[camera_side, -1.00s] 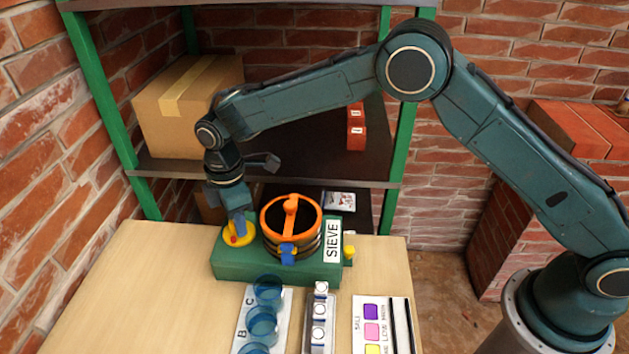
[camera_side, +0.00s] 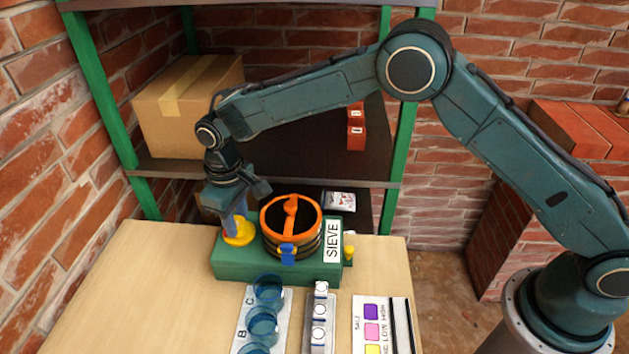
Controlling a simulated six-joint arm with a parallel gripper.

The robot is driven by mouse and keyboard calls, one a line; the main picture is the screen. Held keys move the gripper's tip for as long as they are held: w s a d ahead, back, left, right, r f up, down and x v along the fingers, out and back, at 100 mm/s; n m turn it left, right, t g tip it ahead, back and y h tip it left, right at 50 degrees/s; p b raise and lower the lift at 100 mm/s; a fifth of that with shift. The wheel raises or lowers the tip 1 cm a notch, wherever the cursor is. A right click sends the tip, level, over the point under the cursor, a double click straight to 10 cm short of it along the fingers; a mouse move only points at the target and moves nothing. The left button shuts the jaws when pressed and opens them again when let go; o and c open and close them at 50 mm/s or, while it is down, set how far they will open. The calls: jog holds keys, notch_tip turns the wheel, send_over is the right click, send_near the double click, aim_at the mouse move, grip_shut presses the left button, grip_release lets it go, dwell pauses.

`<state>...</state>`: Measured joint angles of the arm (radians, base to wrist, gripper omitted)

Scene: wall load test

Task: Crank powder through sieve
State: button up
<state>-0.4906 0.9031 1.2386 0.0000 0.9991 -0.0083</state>
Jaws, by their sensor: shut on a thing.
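The sieve (camera_side: 277,262) is a green base with a label reading SIEVE. On it stands a round dark drum with an orange rim (camera_side: 308,210) and an orange bar across its open top. A blue piece (camera_side: 287,253) sits on the drum's front. The yellow crank (camera_side: 236,239) is at the base's left end. My gripper (camera_side: 238,222) points down onto the crank and is shut on it; the fingertips are partly hidden. Powder cannot be made out inside the dark drum.
In front stand several blue transparent cups (camera_side: 262,324) on a lettered white strip, a rack with white round items (camera_side: 319,312), and a colour card (camera_side: 371,325). A shelf with a cardboard box (camera_side: 187,108) stands behind. The table's left side is clear.

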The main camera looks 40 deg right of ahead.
aim_at(237, 220)
jog(key=shift+m, duration=0.9)
jog(key=o, duration=1)
notch_tip(237, 220, up, 14)
jog(key=shift+f, duration=0.1)
